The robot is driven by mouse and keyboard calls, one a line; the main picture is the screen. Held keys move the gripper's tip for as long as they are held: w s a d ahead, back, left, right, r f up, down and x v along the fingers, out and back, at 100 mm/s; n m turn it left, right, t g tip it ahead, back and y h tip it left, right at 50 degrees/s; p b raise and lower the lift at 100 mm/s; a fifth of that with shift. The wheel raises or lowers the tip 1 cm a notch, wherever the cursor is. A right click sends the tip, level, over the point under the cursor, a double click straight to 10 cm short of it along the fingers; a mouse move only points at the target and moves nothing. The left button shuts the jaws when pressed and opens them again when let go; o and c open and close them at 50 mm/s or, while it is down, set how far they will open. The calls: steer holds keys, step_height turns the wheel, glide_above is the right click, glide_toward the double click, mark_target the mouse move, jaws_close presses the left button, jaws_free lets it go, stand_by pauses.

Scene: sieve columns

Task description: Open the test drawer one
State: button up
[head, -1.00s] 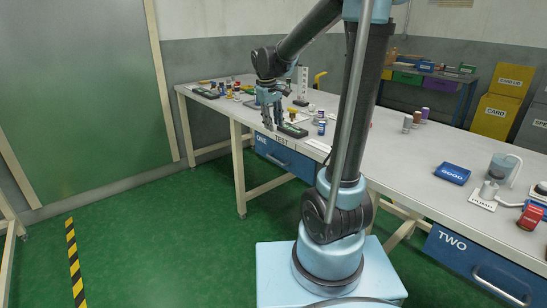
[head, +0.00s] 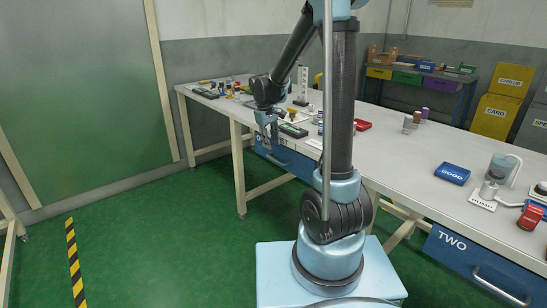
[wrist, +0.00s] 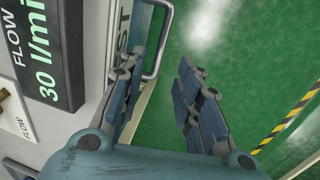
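The blue test drawer one (head: 290,162) is set under the front edge of the bench and looks shut. Its silver handle (head: 279,161) shows low on its front, below my gripper. In the wrist view the handle (wrist: 163,45) is a pale bar loop at the top centre, by the tip of the left finger. My gripper (head: 268,140) hangs in front of the drawer's left part and hides some of its lettering. In the wrist view my gripper (wrist: 160,70) is open, with green floor between the fingers. I cannot tell whether a finger touches the handle.
A black flow display (wrist: 40,50) lies on the bench top close left of my gripper in the wrist view. Bottles and small instruments stand on the long bench (head: 400,155). Drawer two (head: 470,262) is at the right. The green floor (head: 150,240) before the bench is clear.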

mark_target(273, 159)
steer(key=f, duration=0.5)
steer(key=w+d+f, duration=0.1)
steer(key=f, duration=0.2)
steer(key=shift+d, duration=0.1)
steer(key=shift+r, duration=0.1)
jaws_close()
